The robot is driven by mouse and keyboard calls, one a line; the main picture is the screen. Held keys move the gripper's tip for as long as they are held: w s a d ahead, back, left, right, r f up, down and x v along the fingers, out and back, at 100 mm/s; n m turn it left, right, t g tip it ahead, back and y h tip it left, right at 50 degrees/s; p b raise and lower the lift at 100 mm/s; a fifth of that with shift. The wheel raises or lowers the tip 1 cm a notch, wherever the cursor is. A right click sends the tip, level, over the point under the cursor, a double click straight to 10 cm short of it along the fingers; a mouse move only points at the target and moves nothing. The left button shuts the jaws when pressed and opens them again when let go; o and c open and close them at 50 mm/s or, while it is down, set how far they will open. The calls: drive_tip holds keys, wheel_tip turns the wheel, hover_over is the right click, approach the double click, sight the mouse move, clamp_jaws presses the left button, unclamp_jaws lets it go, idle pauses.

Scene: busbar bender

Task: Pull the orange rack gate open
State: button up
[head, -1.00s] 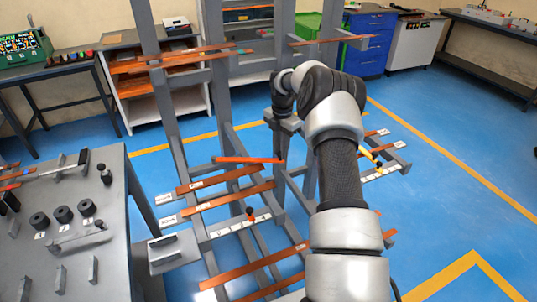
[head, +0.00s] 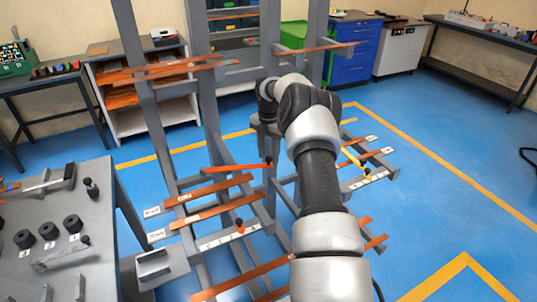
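The orange rack gate (head: 235,169) is a thin bright orange bar across the left side of the grey rack, above the copper bars. A dark-topped knob (head: 268,161) stands at its right end. My gripper (head: 265,128) points down just above and behind that knob, beside a grey upright. The gripper appears apart from the gate, with a small gap between them in the picture. Its fingers are too small and shadowed to tell open from shut.
Copper bars (head: 212,209) lie on the labelled rack arms. A yellow bar (head: 352,158) is on the right side. An orange knob (head: 240,227) sits on a white scale. A grey bench (head: 100,270) is at left. Blue floor (head: 440,190) is clear at right.

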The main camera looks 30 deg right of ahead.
wheel_tip(320, 180, up, 18)
drive_tip(key=p, duration=0.1)
drive_tip(key=shift+f, duration=0.25)
idle(0.6)
